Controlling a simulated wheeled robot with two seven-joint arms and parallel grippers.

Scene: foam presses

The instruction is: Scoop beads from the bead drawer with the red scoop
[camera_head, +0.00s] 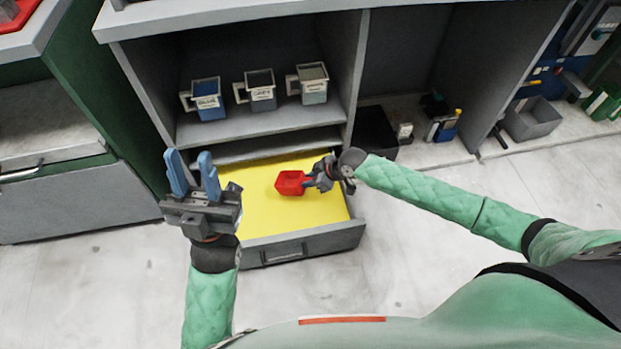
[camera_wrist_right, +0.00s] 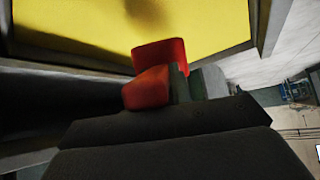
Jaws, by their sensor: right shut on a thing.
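The bead drawer (camera_head: 305,243) is pulled out below the shelf, and a flat yellow surface of beads (camera_head: 262,204) fills it. The red scoop (camera_head: 291,182) is over the middle of the drawer; I cannot tell whether it touches the beads. My right gripper (camera_head: 322,178) is shut on the scoop at its right side. In the right wrist view the scoop (camera_wrist_right: 155,80) shows beyond the dark gripper body, against the yellow, and its handle is mostly hidden. My left gripper (camera_head: 193,176) stands left of the drawer, blue fingers pointing up, apart and empty.
Several labelled cups with handles (camera_head: 262,95) stand on the shelf above the drawer. The cabinet walls (camera_head: 358,70) rise beside the shelf. At the right are a grey bin (camera_head: 533,120) and small items. The floor (camera_head: 420,255) in front is clear.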

